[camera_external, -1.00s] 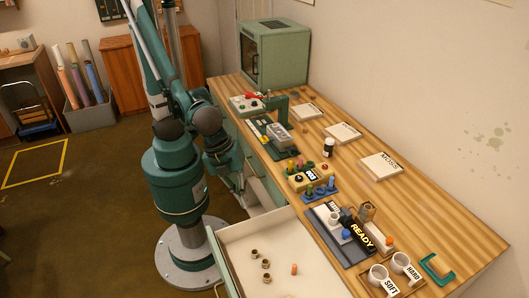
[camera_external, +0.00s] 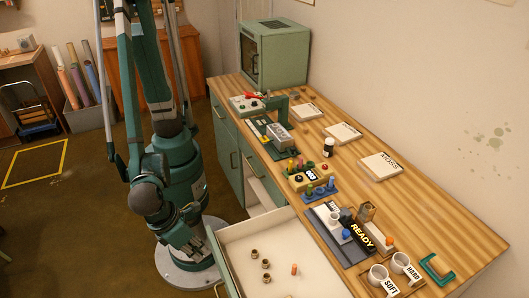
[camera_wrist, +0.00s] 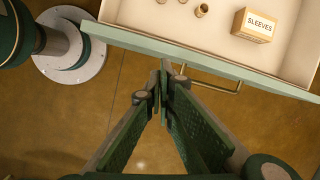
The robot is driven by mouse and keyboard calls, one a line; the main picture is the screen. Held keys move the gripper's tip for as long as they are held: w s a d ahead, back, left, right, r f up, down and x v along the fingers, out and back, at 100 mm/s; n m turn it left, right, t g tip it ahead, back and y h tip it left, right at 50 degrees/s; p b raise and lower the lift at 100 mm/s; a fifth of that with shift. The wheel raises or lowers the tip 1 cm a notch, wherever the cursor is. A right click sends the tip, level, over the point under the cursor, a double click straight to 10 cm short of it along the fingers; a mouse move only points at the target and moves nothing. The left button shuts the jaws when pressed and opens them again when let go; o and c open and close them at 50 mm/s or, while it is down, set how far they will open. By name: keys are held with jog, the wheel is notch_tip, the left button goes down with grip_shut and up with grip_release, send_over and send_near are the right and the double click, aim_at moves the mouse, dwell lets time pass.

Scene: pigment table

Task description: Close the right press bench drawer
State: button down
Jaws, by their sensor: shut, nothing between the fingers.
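The right press bench drawer (camera_external: 270,231) is pulled far out from the bench. Its pale interior holds several small brass-coloured sleeves and an orange piece. In the wrist view its green front edge (camera_wrist: 135,40) and bar handle (camera_wrist: 228,89) show. My gripper (camera_wrist: 163,75) is shut and empty, its fingertips pointing at the outer side of the drawer front, left of the handle. Whether they touch the front I cannot tell. In the external view my gripper (camera_external: 200,250) is low, left of the drawer front, with its fingertips hard to make out.
A box marked SLEEVES (camera_wrist: 254,25) sits in the drawer. The wooden bench top (camera_external: 445,215) carries cups, racks, a press and a green cabinet (camera_external: 275,55). A pale gap (camera_external: 262,192) shows in the bench front left of the drawer. Floor in front is clear.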

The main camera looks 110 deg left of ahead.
jog(key=s+d+f+m, duration=0.3)
jog(key=s+d+f, duration=0.1)
jog(key=d, duration=0.1)
jog(key=shift+s+y, duration=0.3)
jog(key=shift+y, duration=0.1)
jog(key=shift+f, duration=0.1)
jog(key=w+a+f+b, duration=0.2)
jog(key=w+a+f, duration=0.3)
jog(key=f, duration=0.4)
jog(key=shift+w+a+b, duration=0.2)
jog(key=shift+a+b, duration=0.05)
jog(key=shift+b, duration=0.15)
jog(key=shift+w+a, duration=0.1)
jog(key=shift+w, duration=0.05)
dwell(0.5)
jog(key=b, duration=0.3)
send_over(296, 246)
dwell(0.4)
dwell(0.4)
